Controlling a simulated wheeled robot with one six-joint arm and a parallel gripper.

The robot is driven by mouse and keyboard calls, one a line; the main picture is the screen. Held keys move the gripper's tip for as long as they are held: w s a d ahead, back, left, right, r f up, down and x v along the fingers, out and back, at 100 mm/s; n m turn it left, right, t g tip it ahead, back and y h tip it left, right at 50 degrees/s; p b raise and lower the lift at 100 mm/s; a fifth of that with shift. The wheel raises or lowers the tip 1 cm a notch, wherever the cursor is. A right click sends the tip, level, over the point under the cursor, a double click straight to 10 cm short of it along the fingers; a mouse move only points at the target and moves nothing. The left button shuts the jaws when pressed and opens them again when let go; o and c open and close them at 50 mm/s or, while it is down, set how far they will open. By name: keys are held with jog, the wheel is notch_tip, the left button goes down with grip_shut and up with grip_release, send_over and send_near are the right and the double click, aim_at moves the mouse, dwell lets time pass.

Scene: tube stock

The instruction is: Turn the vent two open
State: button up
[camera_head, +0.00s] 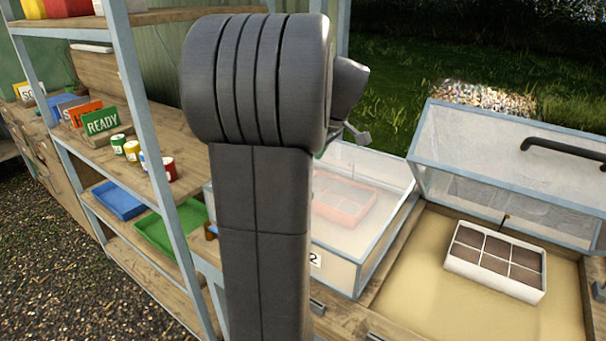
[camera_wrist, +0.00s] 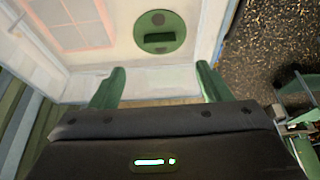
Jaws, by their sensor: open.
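The vent (camera_wrist: 172,45) is a round green disc in the wrist view, set on a pale panel, with a dark round spot near its top and a dark slot lower down. No number shows on it. My gripper (camera_wrist: 160,74) has its two green fingers spread apart, one on each side below the disc, with nothing between them. The fingers look apart from the disc. In the head view, a closed glazed frame (camera_head: 373,163) carries a label reading 2 (camera_head: 315,260). My arm covers part of this frame, and I cannot see the vent there.
A reddish tray (camera_head: 340,197) lies under the closed glazing. To the right, an open frame with a raised lid (camera_head: 470,150) holds a white seedling tray (camera_head: 497,285). Shelves with a READY sign (camera_head: 101,121), tins and blue and green trays stand left. Gravel (camera_head: 60,270) is clear.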

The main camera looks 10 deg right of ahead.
jog(key=v, duration=0.4)
jog(key=x, duration=1.4)
jog(key=shift+r, duration=0.1)
